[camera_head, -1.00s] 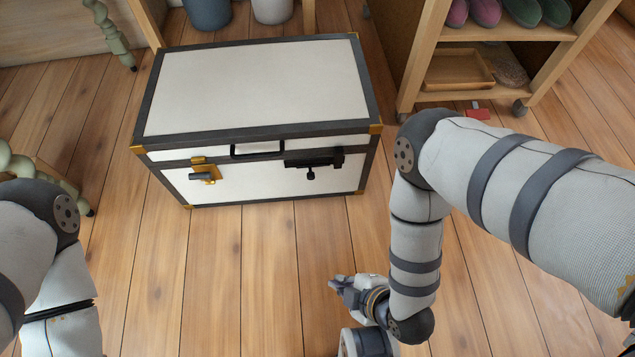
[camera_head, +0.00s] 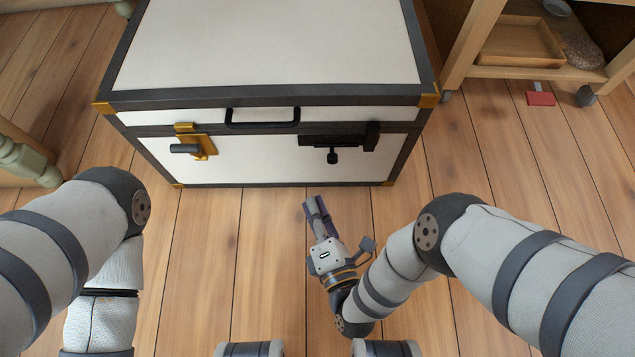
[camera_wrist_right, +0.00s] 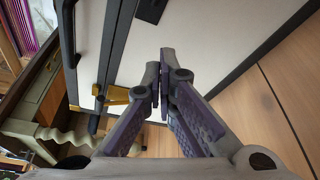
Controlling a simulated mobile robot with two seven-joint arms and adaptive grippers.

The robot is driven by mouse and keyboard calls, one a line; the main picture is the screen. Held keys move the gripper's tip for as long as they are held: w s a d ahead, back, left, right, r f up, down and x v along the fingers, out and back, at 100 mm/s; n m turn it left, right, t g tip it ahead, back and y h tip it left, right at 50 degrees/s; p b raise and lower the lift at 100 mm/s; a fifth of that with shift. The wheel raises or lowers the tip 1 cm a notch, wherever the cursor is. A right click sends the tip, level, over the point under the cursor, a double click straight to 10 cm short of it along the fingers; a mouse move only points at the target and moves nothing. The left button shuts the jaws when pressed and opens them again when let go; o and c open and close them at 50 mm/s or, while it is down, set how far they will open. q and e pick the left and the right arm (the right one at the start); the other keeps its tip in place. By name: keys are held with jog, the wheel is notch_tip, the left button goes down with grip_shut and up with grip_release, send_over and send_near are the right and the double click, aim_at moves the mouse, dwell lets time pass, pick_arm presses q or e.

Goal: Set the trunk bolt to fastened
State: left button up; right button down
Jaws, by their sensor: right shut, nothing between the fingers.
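The white trunk (camera_head: 270,45) with dark edging and brass corners stands ahead, lid closed. A black bolt (camera_head: 345,138) with a small hanging knob (camera_head: 332,157) sits on its front, right of centre. I cannot tell whether the bolt's bar is fully across. My right gripper (camera_head: 314,206) is shut and empty, pointing at the trunk from below and in front of the bolt, apart from it. In the right wrist view the closed fingertips (camera_wrist_right: 160,62) show against the white front, with part of the black bolt (camera_wrist_right: 151,8) at the top edge. My left gripper is out of view.
A brass latch (camera_head: 205,146) with a dark peg is left on the trunk front; a black handle (camera_head: 262,118) is between. A wheeled shelf (camera_head: 540,72) and a red object (camera_head: 540,98) stand right. Floor before the trunk is clear.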

aim_at(334, 164)
jog(key=f+b+x, duration=0.1)
jog(key=b+x, duration=0.3)
jog(key=x, duration=0.5)
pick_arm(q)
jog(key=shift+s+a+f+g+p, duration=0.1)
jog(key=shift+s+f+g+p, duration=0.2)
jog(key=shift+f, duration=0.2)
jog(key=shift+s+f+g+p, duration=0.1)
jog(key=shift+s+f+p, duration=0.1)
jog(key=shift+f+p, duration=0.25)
pick_arm(e)
jog(key=shift+d+r, duration=0.4)
jog(key=shift+d, duration=0.25)
jog(key=shift+d+r, duration=0.4)
jog(key=shift+d, duration=0.25)
jog(key=shift+d+r, duration=0.4)
jog(key=shift+d, duration=0.25)
jog(key=d+p, duration=0.2)
jog(key=d, duration=0.1)
jog(key=shift+d+r, duration=0.2)
jog(key=shift+d, duration=0.15)
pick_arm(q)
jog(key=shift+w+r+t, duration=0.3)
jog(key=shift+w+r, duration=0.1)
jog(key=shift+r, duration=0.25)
pick_arm(e)
jog(key=shift+d+f, duration=0.15)
jog(key=shift+d, duration=0.35)
jog(key=shift+w+f, duration=0.1)
